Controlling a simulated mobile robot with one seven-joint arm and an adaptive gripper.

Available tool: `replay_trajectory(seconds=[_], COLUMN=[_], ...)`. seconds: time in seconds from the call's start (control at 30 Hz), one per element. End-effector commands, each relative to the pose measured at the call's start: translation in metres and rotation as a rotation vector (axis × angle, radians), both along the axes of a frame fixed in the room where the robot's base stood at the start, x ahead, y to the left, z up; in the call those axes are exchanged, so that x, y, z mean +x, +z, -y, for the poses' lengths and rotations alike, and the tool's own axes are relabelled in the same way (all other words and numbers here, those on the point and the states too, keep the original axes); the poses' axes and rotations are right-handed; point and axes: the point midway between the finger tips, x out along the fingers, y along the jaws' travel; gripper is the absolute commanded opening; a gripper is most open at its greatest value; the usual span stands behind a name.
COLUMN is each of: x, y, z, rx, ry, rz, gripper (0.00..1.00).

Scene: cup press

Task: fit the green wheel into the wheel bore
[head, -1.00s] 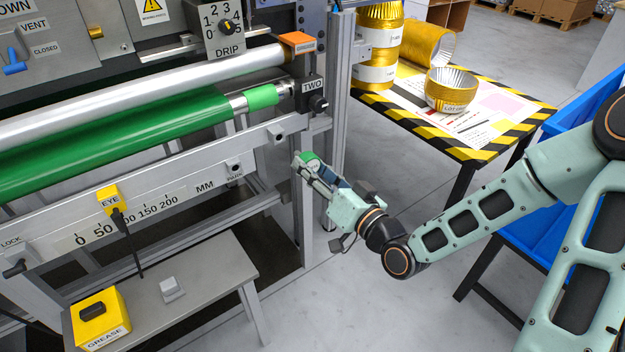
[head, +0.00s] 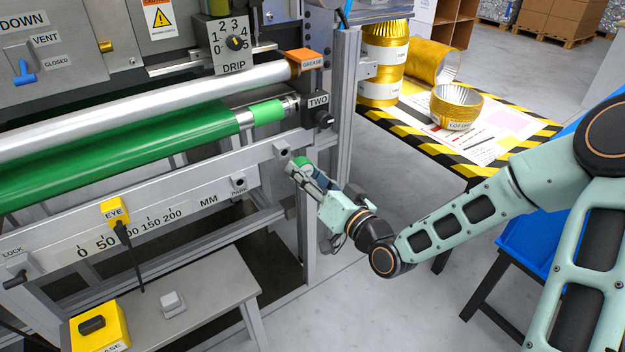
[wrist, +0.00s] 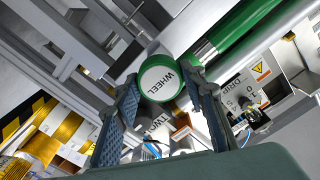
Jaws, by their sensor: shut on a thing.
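The green wheel (wrist: 163,78) has a white face marked WHEEL and sits between the two fingertips of my gripper (wrist: 165,90) in the wrist view. In the head view the wheel (head: 301,162) is small at the tip of my gripper (head: 298,170), which is shut on it. The gripper is just below and right of a square block with a dark round hole (head: 281,150) at the right end of the MM rail. No label names the wheel bore, so I cannot tell whether this hole is it. The wheel looks apart from the block.
A similar block marked PARK (head: 238,184) is on the rail (head: 150,207). Above is a green roller (head: 120,145) and a black knob under the TWO label (head: 323,119). A grey bench (head: 205,290) stands below. A striped table (head: 540,136) with gold rolls is behind.

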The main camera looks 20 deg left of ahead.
Motion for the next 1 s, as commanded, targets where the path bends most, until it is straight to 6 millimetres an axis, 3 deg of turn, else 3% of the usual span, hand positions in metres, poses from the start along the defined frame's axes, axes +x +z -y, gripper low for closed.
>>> replay_trajectory(seconds=[0.3,1.0], x=[0.0075,0.008], y=[0.0003,0.0007], z=[-0.0102,-0.0099], rx=[0.001,0.001], ry=[0.001,0.001], rz=[0.0,0.0], gripper=[0.09,0.09])
